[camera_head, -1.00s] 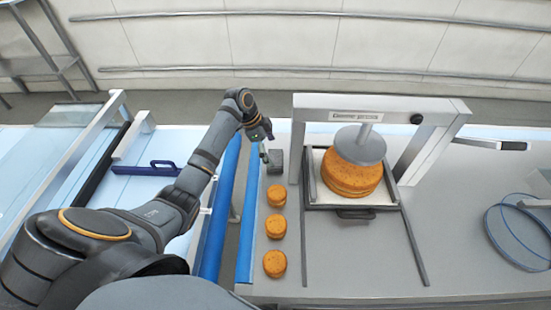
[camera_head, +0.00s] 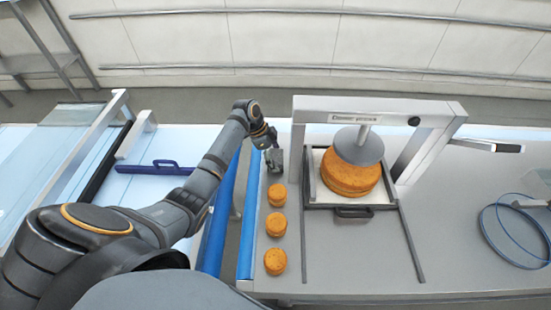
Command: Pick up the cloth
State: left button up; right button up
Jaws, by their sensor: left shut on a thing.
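The cloth (camera_head: 275,162) is a small dark grey piece at the back left of the steel table, behind the row of small orange rounds. My left gripper (camera_head: 270,150) is over it from behind and left, shut on the cloth. The gripper and arm partly hide it, and I cannot tell whether it is clear of the table. My right gripper is not in view.
Several small orange rounds (camera_head: 276,225) stand in a line in front of the cloth. A press frame (camera_head: 302,130) with a large orange round (camera_head: 346,178) on a tray stands to the right. Blue rails (camera_head: 218,225) run along the table's left side.

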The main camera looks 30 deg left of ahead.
pick_arm(q)
jog(key=shift+r+b, duration=0.4)
jog(key=shift+b, duration=0.05)
jog(key=shift+r+b, duration=0.65)
jog(key=shift+b, duration=0.05)
jog(key=s+a+r+b, duration=0.5)
jog(key=s+a+r, duration=0.3)
jog(key=s+r, duration=0.3)
jog(key=shift+s+b, duration=0.3)
jog(key=shift+b, duration=0.05)
jog(key=o, duration=0.6)
jog(key=c, duration=0.4)
jog(key=shift+f, duration=0.1)
jog(key=shift+c, duration=0.2)
